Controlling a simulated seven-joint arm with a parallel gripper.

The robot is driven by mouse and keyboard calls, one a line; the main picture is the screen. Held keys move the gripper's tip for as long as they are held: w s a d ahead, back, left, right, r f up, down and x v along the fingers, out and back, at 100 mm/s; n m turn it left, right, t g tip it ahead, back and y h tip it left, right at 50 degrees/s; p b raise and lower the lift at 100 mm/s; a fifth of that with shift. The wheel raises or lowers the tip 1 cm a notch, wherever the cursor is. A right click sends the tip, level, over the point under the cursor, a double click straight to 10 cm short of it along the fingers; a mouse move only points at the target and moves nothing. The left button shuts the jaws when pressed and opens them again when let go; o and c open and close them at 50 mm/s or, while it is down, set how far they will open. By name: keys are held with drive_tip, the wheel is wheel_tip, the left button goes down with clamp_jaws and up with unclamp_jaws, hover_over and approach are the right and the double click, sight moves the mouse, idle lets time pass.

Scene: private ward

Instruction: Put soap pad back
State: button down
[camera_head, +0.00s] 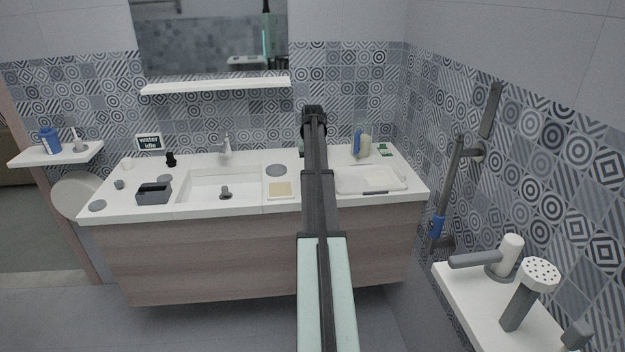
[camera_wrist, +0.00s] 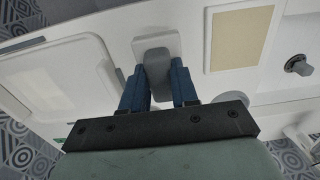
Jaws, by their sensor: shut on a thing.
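My gripper (camera_wrist: 158,80) shows in the wrist view with its two blue fingers shut on a small grey piece with a pale, rounded-square plate, which seems to be the soap pad (camera_wrist: 157,46). It is held above the white counter (camera_head: 245,205), between a white tray and a tan rectangular pad (camera_wrist: 240,38). The tan pad also lies in a pale frame right of the sink in the head view (camera_head: 280,189). In the head view my arm hides the fingers and the held piece.
The white tray (camera_head: 371,180) lies right of my arm; the sink (camera_head: 208,188) is to the left. A grey disc (camera_head: 275,170) lies behind the tan pad. Bottles (camera_head: 362,143) stand at the back right. A dark open box (camera_head: 153,194) stands left of the sink.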

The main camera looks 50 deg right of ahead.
drive_tip(key=shift+f, duration=2)
drive_tip(key=shift+f, duration=0.2)
drive_tip(key=c, duration=0.9)
unclamp_jaws()
drive_tip(key=shift+o, duration=0.2)
wheel_tip(320, 180, up, 12)
drive_tip(key=shift+r, duration=0.2)
